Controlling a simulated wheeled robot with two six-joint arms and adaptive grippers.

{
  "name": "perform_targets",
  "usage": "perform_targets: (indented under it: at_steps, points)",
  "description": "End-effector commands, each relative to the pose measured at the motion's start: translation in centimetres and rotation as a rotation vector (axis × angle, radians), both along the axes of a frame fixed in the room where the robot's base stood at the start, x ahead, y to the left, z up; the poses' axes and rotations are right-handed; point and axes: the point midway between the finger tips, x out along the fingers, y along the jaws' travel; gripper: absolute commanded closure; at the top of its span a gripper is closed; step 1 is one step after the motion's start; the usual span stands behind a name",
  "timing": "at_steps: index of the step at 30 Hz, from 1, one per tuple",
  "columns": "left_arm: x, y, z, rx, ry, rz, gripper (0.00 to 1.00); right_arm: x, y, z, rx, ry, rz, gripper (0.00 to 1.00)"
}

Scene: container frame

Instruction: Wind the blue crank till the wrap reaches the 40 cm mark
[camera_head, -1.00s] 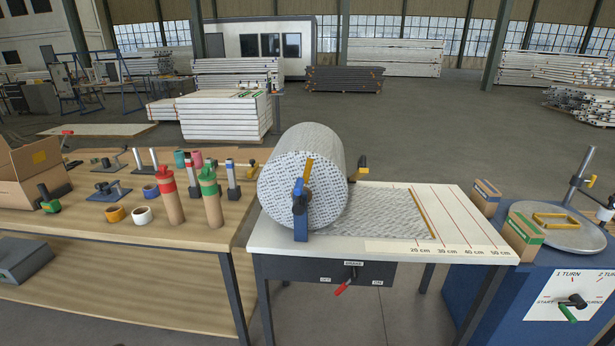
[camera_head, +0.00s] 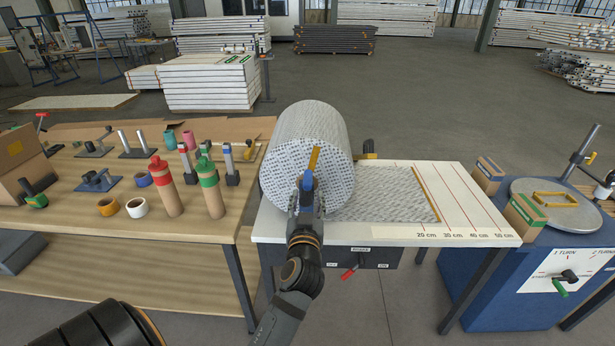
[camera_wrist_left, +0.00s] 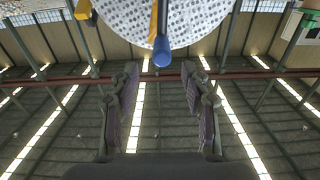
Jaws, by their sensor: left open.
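The blue crank (camera_head: 307,178), a blue grip on a yellow arm, is on the near face of the big wrap roll (camera_head: 312,130). It also shows in the left wrist view (camera_wrist_left: 162,52). The wrap sheet (camera_head: 385,195) lies flat from the roll across the white table. Its yellow leading bar (camera_head: 426,195) is near the 20 cm label, left of the 40 cm label (camera_head: 474,235). My left gripper (camera_head: 306,196) is in front of the crank and partly hides it. In the wrist view its fingers (camera_wrist_left: 160,80) are apart, with the blue grip beyond their tips. My right gripper is out of view.
Left is a wooden bench (camera_head: 60,220) with red and green bottles and tape rolls. A red lever (camera_head: 349,272) sits on the table's front panel. Right is a blue cabinet (camera_head: 500,290) with a turntable. The sheet's right side is clear.

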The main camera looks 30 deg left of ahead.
Motion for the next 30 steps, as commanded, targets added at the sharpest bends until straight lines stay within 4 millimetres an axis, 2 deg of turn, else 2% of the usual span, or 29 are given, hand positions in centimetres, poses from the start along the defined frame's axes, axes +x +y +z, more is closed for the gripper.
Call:
perform_targets:
  at_steps: [3, 12, 17, 24, 25, 30]
  points:
    - [1.9, 1.2, 0.6, 0.011, 0.000, 0.000, 0.53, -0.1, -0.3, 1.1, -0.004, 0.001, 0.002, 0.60]
    - [6.9, 4.3, 0.4, 0.003, 0.002, 0.001, 0.53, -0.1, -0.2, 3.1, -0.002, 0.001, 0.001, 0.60]
    - [7.9, 4.9, 0.1, 0.003, 0.002, 0.001, 0.53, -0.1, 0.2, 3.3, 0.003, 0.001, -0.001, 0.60]
    - [8.0, 5.0, 0.0, 0.001, 0.002, 0.000, 0.53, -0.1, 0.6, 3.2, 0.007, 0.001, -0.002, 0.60]
    - [8.0, 5.0, 0.0, 0.001, 0.002, 0.000, 0.55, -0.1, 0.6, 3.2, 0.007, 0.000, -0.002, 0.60]
    - [8.0, 5.0, 0.0, 0.002, 0.002, 0.000, 0.78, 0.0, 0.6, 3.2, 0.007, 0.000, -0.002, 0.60]
